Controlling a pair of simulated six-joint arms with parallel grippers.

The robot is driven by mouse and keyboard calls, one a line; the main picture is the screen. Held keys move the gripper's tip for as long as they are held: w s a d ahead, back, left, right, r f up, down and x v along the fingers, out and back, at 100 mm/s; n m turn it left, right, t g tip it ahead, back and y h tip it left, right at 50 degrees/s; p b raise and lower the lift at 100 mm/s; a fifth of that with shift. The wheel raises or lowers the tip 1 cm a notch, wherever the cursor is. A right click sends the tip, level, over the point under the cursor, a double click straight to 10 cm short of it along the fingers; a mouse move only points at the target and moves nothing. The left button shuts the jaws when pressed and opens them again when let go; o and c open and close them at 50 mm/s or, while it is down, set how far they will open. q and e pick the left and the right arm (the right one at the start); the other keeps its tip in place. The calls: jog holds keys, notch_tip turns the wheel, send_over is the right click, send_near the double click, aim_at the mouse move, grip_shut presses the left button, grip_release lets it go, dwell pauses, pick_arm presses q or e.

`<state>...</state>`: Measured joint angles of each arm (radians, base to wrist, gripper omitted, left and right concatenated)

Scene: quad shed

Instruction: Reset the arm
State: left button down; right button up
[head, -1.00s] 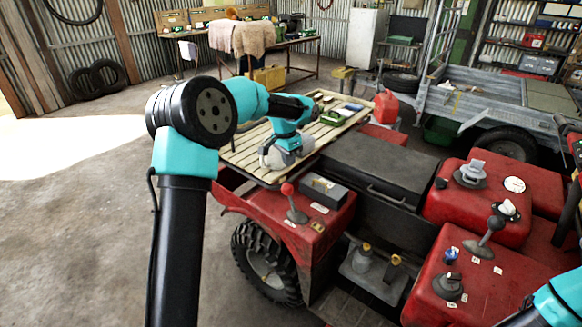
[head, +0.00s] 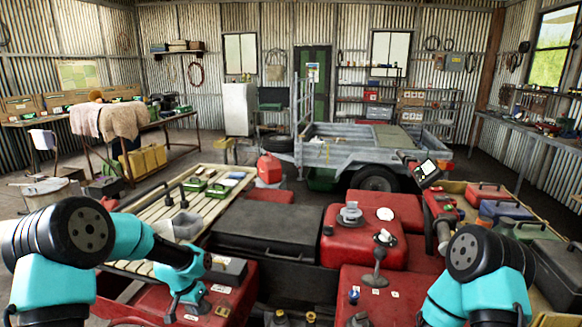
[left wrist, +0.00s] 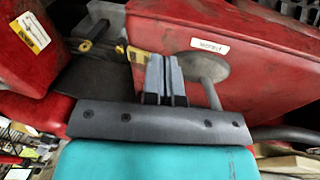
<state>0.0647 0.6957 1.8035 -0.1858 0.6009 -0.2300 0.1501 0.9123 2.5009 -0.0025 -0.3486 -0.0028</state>
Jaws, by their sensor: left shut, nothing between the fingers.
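My left arm comes in from the left in the head view and bends down over the red quad's left rear fender. Its gripper (head: 174,314) is low beside the fender, partly hidden by its own wrist. In the left wrist view its two grey fingers (left wrist: 166,80) are together with nothing between them. They are close to a grey lever rod (left wrist: 208,88) on a red panel (left wrist: 255,35); I cannot tell whether they touch. My right arm (head: 475,255) shows at the lower right, but its gripper is not in view.
A slatted rack (head: 150,215) with a grey container (head: 183,226) is beyond my left arm. A dark box (head: 268,230) and red panels with a lever (head: 377,264) fill the middle. A red fuel can (head: 269,168) and a grey trailer (head: 345,150) stand behind. Bare floor is at the left.

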pick_arm(q)
jog(key=s+d+f+n, duration=0.1)
jog(key=s+d+f, duration=0.1)
jog(key=s+f, duration=0.3)
jog(key=s+d+f+n, duration=0.2)
jog(key=s+f, duration=0.4)
jog(key=s, duration=0.6)
jog(key=s+d+f+n+h, duration=0.1)
jog(key=s+d+f+n, duration=0.1)
jog(key=s+f, duration=0.4)
jog(key=s, duration=0.3)
jog(key=shift+s+d, duration=0.2)
jog(key=shift+d, duration=0.2)
jog(key=shift+a, duration=0.1)
